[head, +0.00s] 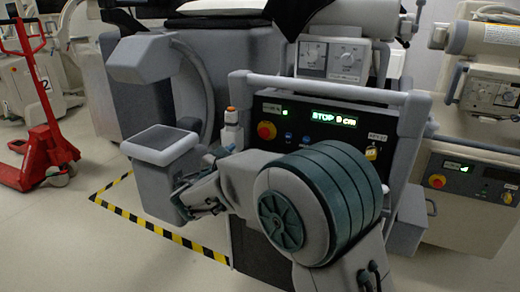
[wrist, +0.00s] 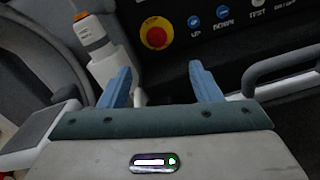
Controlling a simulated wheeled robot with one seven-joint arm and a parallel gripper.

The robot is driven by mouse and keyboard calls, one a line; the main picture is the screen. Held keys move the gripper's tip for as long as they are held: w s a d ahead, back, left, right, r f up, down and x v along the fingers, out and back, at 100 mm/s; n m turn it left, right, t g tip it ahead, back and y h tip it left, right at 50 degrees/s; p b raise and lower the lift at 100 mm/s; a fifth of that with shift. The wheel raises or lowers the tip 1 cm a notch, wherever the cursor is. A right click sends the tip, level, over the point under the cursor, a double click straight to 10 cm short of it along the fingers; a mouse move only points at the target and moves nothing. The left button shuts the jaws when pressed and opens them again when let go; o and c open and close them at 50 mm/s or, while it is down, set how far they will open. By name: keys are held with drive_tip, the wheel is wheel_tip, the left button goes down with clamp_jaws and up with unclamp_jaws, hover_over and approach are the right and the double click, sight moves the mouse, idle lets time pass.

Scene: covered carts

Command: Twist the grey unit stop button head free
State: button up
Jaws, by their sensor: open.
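The grey unit's stop button head (head: 266,130) is a red knob on a round yellow plate, at the left of the dark front panel. It also shows in the wrist view (wrist: 156,36), above and beyond the fingertips. My gripper (wrist: 162,82) is open, with two blue fingers apart and nothing between them. In the head view my gripper (head: 190,208) is left of and below the button, and apart from it. My own arm covers the panel's lower part. The grey unit (head: 410,115) has a lit green display reading "STOP 9 cm".
A white bottle with an orange cap (head: 231,118) stands left of the button. A grey handle bar (wrist: 280,65) juts out at right. A beige unit at right has its own red stop button (head: 437,181). A red pallet truck (head: 40,120) stands at far left.

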sight(263, 134)
drive_tip(key=x, duration=0.4)
drive_tip(key=b+x, duration=0.1)
drive_tip(key=x, duration=0.4)
drive_tip(key=b+x, duration=0.1)
drive_tip(key=x, duration=0.3)
drive_tip(key=shift+w+a, duration=0.25)
drive_tip(key=shift+w, duration=0.25)
drive_tip(key=shift+r, duration=0.1)
drive_tip(key=c, duration=1)
